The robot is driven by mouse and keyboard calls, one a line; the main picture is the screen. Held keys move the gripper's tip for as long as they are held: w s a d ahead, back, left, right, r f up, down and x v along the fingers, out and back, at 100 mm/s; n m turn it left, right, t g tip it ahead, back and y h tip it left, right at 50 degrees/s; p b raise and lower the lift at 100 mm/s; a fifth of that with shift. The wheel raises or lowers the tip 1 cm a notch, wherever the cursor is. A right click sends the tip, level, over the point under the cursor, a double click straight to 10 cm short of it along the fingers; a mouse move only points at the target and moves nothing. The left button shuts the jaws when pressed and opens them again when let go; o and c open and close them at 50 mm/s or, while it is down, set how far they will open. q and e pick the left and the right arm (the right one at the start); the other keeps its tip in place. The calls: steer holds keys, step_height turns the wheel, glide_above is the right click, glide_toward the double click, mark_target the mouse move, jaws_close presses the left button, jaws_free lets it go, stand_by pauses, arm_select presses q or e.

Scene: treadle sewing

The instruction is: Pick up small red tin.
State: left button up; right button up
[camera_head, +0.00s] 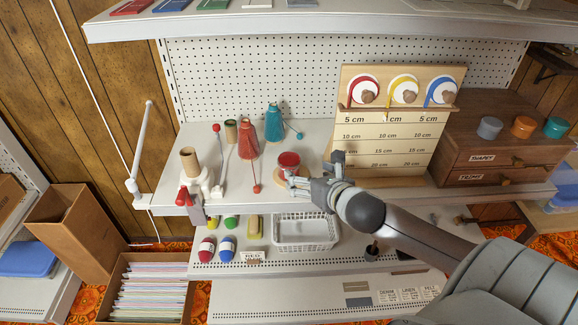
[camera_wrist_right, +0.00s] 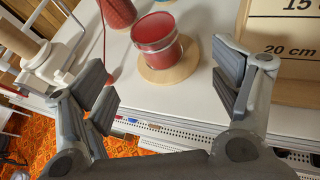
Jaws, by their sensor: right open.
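The small red tin (camera_head: 289,160) stands upright on a round wooden disc (camera_head: 279,173) on the white shelf in the head view. In the right wrist view the tin (camera_wrist_right: 157,40) shows its red top and a lighter band, with the wooden disc (camera_wrist_right: 171,72) under it. My right gripper (camera_head: 314,175) is at the shelf's front edge, just right of and in front of the tin. In the wrist view its open fingers (camera_wrist_right: 165,88) frame the tin from either side, apart from it, with nothing between the tips. My left gripper is not in view.
A red cone (camera_head: 248,139) and a teal cone (camera_head: 273,122) stand left of and behind the tin. A wooden measuring board (camera_head: 385,150) stands close on the right. A white winder-like device (camera_head: 207,180) stands at left. A white basket (camera_head: 305,232) sits below.

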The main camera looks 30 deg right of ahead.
mark_target(290, 160)
steer(key=shift+n, duration=0.6)
steer(key=w, duration=0.4)
steer(key=w+d+f+p, duration=0.1)
steer(key=shift+w, duration=0.4)
steer(key=shift+w+p, duration=0.4)
steer(key=shift+w, duration=0.15)
steer(key=p+x, duration=0.1)
steer(key=x, duration=0.2)
steer(key=shift+w+a, duration=0.1)
steer(key=shift+a, duration=0.15)
steer(key=shift+w+d+f, duration=0.1)
steer(key=shift+w+f, duration=0.15)
steer(key=shift+w, duration=0.15)
steer(key=c, duration=1)
